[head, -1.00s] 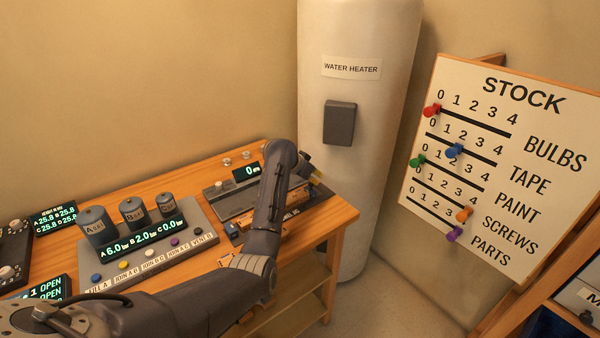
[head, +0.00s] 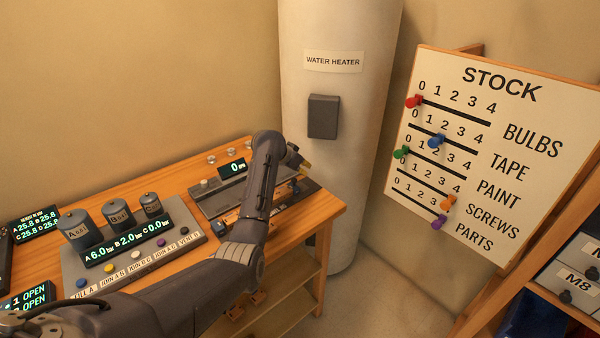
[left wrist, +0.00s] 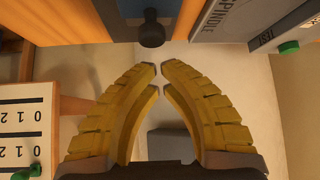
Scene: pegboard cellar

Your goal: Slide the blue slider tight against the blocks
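The measuring device (head: 209,203) with a small 0 display lies at the right part of the bench, partly behind my left arm. A dark knob (head: 294,187) shows at its right end. A dark knob on a blue-grey part (left wrist: 152,32) shows at the top of the left wrist view, beyond my fingertips; this may be the blue slider. The blocks cannot be made out. My left gripper (head: 304,163) is above the device's right end. In the left wrist view its yellow fingertips (left wrist: 159,76) nearly meet, with nothing between them and apart from the knob.
The wooden bench (head: 325,208) also carries a console with grey cylinders (head: 114,227) and buttons. A water heater (head: 340,60) stands behind the bench's right end. The stock board (head: 490,150) with coloured pegs is at the right. A grey panel with lettering (left wrist: 235,22) shows in the wrist view.

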